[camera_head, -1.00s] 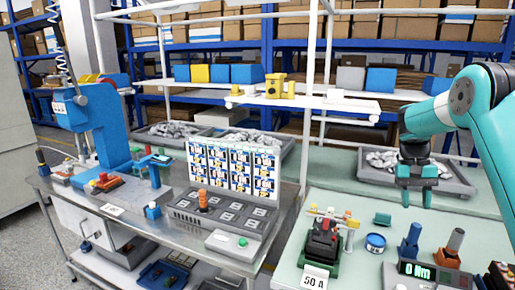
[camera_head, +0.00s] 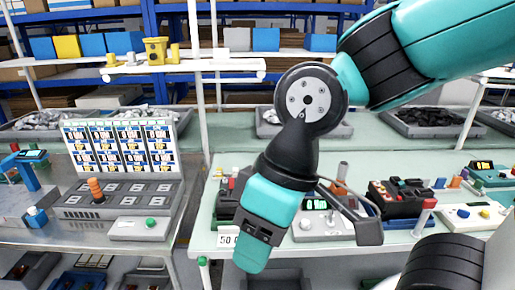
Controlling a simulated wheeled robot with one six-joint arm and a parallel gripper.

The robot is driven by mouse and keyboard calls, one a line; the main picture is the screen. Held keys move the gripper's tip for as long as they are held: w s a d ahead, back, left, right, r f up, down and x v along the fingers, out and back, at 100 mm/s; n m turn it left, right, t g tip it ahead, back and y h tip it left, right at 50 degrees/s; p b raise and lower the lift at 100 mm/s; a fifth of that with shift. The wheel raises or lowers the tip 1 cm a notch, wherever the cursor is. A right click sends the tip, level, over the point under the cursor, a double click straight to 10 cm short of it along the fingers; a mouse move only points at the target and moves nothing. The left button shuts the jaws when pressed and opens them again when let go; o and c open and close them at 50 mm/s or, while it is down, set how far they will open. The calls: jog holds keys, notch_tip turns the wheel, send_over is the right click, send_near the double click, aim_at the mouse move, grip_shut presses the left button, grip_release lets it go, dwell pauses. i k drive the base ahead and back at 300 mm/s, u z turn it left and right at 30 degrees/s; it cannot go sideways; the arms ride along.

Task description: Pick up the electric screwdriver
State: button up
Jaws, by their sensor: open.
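My arm reaches in from the upper right and crosses the middle of the view. Its wrist hangs low and close to the camera. My gripper (camera_head: 358,222) shows as a dark shape beside the wrist, above the front of the pale green bench (camera_head: 205,240). Its fingertips are not clear against the parts behind, and I see nothing held in it. I cannot pick out the electric screwdriver with certainty. The wrist hides part of the bench where several small tools and devices stand.
A test panel (camera_head: 122,160) with an orange knob (camera_head: 95,188) stands on the left metal table. A dark device with red parts (camera_head: 400,200) and a white box with buttons (camera_head: 475,216) stand on the right. A bin of dark parts (camera_head: 432,120) stands behind.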

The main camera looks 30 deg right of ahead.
aim_at(343, 165)
jog(key=z, duration=1.15)
